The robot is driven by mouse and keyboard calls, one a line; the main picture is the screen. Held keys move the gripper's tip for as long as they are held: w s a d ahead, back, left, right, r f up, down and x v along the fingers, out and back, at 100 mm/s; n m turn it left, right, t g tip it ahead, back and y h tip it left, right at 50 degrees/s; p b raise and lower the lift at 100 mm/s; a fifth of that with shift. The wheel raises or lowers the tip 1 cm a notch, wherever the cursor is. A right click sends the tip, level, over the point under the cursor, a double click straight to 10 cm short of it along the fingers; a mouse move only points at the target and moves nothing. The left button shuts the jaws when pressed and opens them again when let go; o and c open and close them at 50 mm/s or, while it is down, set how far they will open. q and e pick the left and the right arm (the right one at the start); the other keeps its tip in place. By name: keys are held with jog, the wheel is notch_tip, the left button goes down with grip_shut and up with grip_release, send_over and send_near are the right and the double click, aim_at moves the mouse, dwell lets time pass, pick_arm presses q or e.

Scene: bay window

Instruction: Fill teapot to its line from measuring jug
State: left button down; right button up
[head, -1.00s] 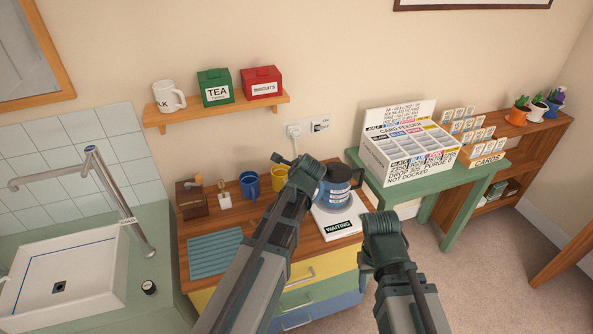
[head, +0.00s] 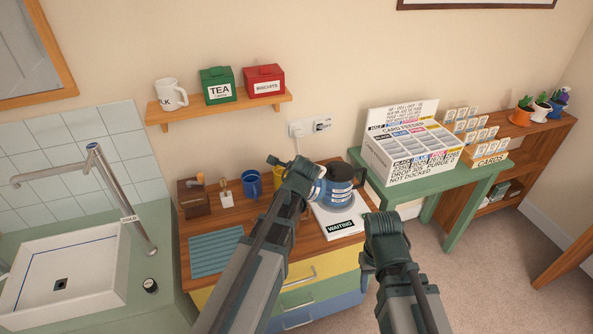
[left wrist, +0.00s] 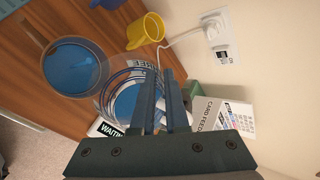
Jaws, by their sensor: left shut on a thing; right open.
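My left gripper (head: 308,180) is shut on the measuring jug (head: 338,187), a blue-filled clear vessel with white print and a dark top, over the white scale. In the left wrist view the fingers (left wrist: 165,95) cross the jug's ringed glass side (left wrist: 118,98). Beside it is a round vessel with blue inside and a brown handle (left wrist: 75,67), seemingly the teapot; its line cannot be made out, and my left arm hides it in the head view. The jug looks tilted; whether liquid flows cannot be told. My right gripper (head: 385,228) is open and empty, right of the drawer unit.
The white scale (head: 340,226) reads WAITING. A blue mug (head: 250,185) and a yellow mug (left wrist: 146,30) stand left of it at the back. A card feeder (head: 412,150) stands on the green table at right. The sink is at far left.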

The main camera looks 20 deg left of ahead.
pick_arm(q)
jog(key=shift+s+a, duration=0.1)
jog(key=shift+a, duration=0.05)
jog(key=shift+f, duration=0.1)
dwell(0.3)
jog(key=shift+s+a+f+h+b, duration=0.1)
jog(key=shift+a+h+b, duration=0.05)
jog(key=shift+h+b, duration=0.2)
jog(key=shift+s+a+f+n+t, duration=0.1)
jog(key=shift+a+n+t, duration=0.1)
jog(key=shift+n+t, duration=0.15)
dwell(0.3)
jog(key=shift+s+a+f+h+b, duration=0.15)
jog(key=shift+h+b, duration=0.2)
jog(key=shift+b, duration=0.15)
jog(key=shift+f, duration=0.1)
